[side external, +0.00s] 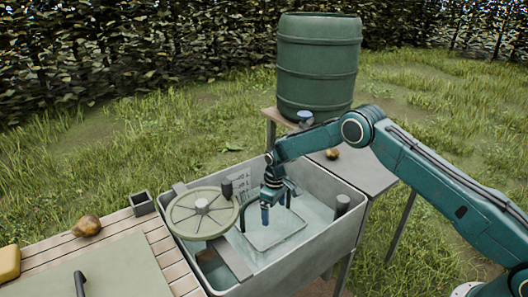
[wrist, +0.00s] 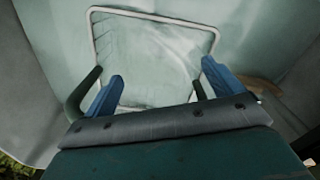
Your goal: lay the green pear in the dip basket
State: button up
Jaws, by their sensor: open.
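The dip basket (side external: 264,250) is a pale wire frame with dark green handles, sitting in the water of the grey basin. In the wrist view its rim (wrist: 155,13) lies ahead of my fingers, and the area inside looks empty. My gripper (side external: 268,212) is over the basket, pointing down. In the wrist view my gripper (wrist: 163,85) has its two blue fingers wide apart with nothing between them. I cannot make out a green pear in either view. A brownish-yellow pear (side external: 87,226) lies on the slatted wooden table at the left.
The basin (side external: 345,236) has raised walls around the basket. A round pale green wheel-like lid (side external: 190,222) sits over its left part. Another brownish fruit (side external: 332,154) lies on the grey side table (side external: 372,177), near a green barrel (side external: 318,65). A small dark box (side external: 141,203) stands at the left.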

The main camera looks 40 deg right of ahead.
jog(key=shift+r, duration=0.95)
jog(key=shift+r, duration=0.15)
jog(key=s+d+r+m+t, duration=0.1)
jog(key=s+r, duration=0.4)
jog(key=r, duration=0.5)
jog(key=s+r+t, duration=0.1)
jog(key=s+r, duration=0.3)
jog(key=r, duration=0.6)
jog(key=s+d+r+m+t, duration=0.1)
jog(key=s+r, duration=0.4)
jog(key=r, duration=0.5)
jog(key=s+r+m+t, duration=0.1)
jog(key=s+r, duration=0.2)
jog(key=s, duration=0.4)
jog(key=s+r, duration=0.4)
jog(key=s, duration=0.3)
jog(key=s+f+m+t, duration=0.1)
jog(key=s+f, duration=0.1)
jog(key=s, duration=1.2)
jog(key=shift+s+d+m+t, duration=0.2)
jog(key=shift+d+m+t, duration=0.1)
jog(key=shift+d, duration=0.1)
